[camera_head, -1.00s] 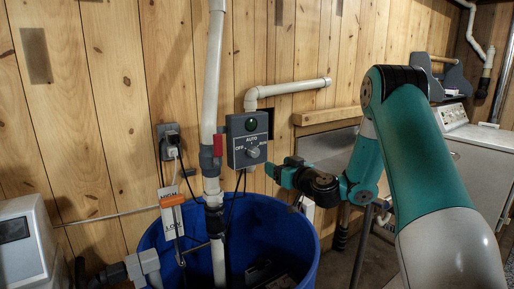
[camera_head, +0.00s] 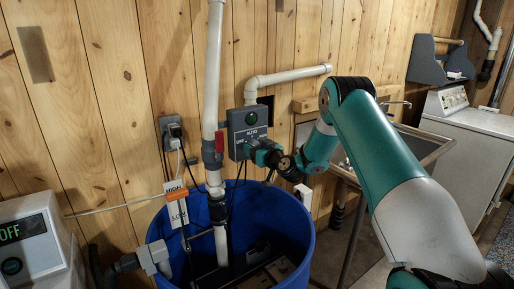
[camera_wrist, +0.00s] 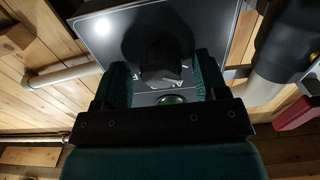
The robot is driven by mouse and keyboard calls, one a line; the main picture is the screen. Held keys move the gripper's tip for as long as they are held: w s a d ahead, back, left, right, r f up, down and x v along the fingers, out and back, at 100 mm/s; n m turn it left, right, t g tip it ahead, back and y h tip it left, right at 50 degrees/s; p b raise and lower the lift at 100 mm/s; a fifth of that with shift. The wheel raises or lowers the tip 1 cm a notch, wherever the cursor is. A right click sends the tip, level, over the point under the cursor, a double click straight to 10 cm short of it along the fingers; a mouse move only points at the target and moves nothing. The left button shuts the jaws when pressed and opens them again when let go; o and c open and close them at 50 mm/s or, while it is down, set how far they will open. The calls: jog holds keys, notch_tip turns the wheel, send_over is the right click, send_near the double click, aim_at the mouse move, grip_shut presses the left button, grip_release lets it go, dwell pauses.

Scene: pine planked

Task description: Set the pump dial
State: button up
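The dark grey pump control box (camera_head: 240,121) is mounted on the plank wall, with a round green lamp (camera_head: 251,118) above the AUTO label. The lamp also shows in the wrist view (camera_wrist: 171,99). In the wrist view the dark dial knob (camera_wrist: 163,66) lies between the teal fingers of my gripper (camera_wrist: 163,80). Gaps show on both sides of the knob, so the fingers look open around it. The dial's pointing direction is too dark to tell.
A white vertical pipe with a red valve handle (camera_head: 219,142) stands just left of the box. A blue barrel (camera_head: 300,240) is below. A grey unit reading OFF (camera_head: 35,232) is at lower left. A sink (camera_head: 425,146) and white appliance (camera_head: 470,135) stand right.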

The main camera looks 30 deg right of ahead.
jog(key=c, duration=0.9)
jog(key=shift+m+b, duration=0.3)
jog(key=shift+r+m+b, duration=0.2)
jog(key=shift+m+b, duration=0.5)
jog(key=shift+m, duration=10.9)
jog(key=shift+a, duration=0.1)
jog(key=shift+f, duration=0.1)
